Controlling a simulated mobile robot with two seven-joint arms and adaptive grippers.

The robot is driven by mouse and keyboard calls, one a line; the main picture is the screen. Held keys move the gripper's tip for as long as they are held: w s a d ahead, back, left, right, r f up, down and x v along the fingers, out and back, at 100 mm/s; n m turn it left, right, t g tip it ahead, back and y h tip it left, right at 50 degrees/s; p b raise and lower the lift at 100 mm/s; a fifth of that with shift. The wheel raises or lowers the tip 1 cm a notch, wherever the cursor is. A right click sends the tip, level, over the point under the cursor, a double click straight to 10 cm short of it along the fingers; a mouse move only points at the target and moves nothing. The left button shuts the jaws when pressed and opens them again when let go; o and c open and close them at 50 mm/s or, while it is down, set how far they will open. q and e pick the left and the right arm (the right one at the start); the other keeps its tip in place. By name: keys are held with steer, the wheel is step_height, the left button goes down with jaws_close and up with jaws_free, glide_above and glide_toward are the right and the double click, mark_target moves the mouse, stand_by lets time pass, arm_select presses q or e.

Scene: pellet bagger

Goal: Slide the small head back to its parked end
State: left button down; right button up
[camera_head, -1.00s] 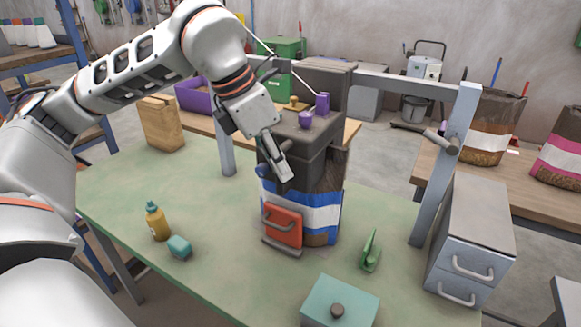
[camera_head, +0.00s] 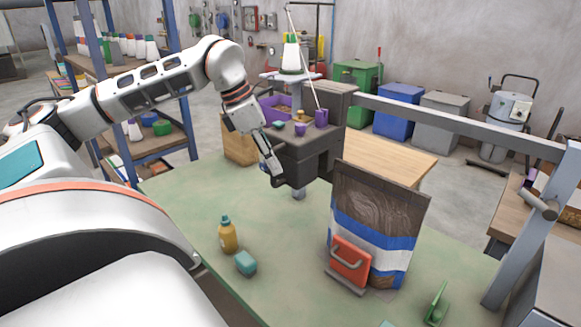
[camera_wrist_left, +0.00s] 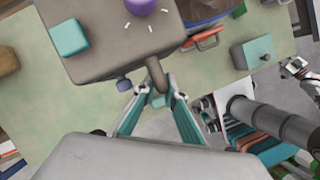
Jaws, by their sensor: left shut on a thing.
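The small head (camera_head: 312,150) is a dark grey box on the overhead rail (camera_head: 455,121), at the rail's left end in the head view. In the left wrist view the head (camera_wrist_left: 105,57) fills the top left, with a short handle (camera_wrist_left: 155,72) sticking out. The fingers of my left gripper (camera_wrist_left: 158,97) are shut on this handle. A white and dark part at the right edge looks like my right gripper (camera_wrist_left: 296,68); its jaws are unclear.
A green clip (camera_head: 437,305) is at right. The rail right of the head is clear.

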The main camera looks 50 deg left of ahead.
arm_select(q)
steer(key=shift+a+r, duration=0.1)
steer(key=shift+a, duration=1.2)
arm_select(e)
steer(key=shift+r, duration=0.3)
arm_select(q)
steer(key=c, duration=2.1)
jaws_free()
steer(key=shift+d, duration=0.1)
steer(key=v, duration=1.2)
